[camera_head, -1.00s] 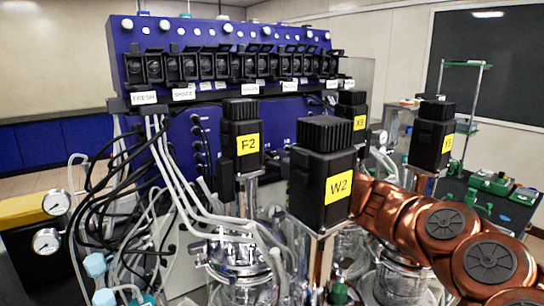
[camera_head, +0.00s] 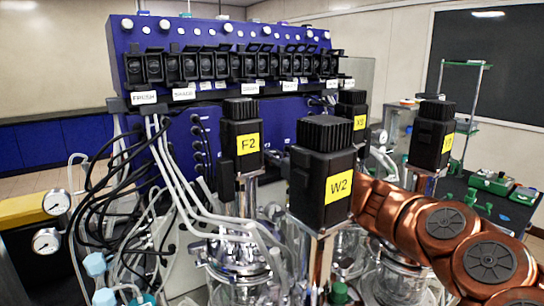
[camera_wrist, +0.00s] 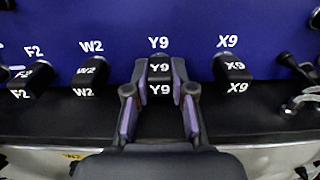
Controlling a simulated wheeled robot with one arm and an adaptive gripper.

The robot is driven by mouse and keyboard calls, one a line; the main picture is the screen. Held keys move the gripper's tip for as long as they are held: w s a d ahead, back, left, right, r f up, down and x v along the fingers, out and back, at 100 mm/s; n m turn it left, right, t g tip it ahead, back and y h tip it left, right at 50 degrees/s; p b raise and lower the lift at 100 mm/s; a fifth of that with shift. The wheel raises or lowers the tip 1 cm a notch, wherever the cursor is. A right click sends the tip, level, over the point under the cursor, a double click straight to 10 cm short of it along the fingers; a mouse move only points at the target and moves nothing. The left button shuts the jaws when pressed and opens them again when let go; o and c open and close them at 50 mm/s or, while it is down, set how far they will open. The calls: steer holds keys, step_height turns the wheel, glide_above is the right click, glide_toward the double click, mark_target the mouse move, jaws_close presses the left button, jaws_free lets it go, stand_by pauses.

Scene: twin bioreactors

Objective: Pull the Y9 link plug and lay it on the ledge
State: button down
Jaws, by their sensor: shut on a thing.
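The Y9 link plug (camera_wrist: 159,69) is a short black plug with white Y9 lettering, in the middle of the wrist view at the blue panel. My gripper (camera_wrist: 159,84) has one finger on each side of it and is shut on it. The plug sits under the panel's own Y9 label; I cannot tell whether it is fully seated. The black ledge (camera_wrist: 258,108) runs below the row of plugs. In the head view my gripper and the Y9 plug are hidden behind the W2 motor block (camera_head: 323,180).
Plugs F2 (camera_wrist: 33,78) and W2 (camera_wrist: 90,76) are to the left, X9 (camera_wrist: 232,75) to the right. A grey metal part (camera_wrist: 302,101) lies on the ledge at far right. Motor block F2 (camera_head: 241,139), glass vessels and tubing crowd the head view.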

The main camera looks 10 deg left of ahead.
steer(key=b+v, duration=0.1)
steer(key=v, duration=0.5)
steer(key=shift+b, duration=0.3)
stand_by(1.1)
steer(key=shift+w+a, duration=0.1)
steer(key=shift+a, duration=0.05)
stand_by(0.4)
steer(key=shift+p+x, duration=0.85)
steer(key=shift+x, duration=1.2)
steer(key=shift+f+b, duration=1)
steer(key=shift+f, duration=0.1)
steer(key=c, duration=0.9)
jaws_free()
steer(key=shift+v, duration=6.05)
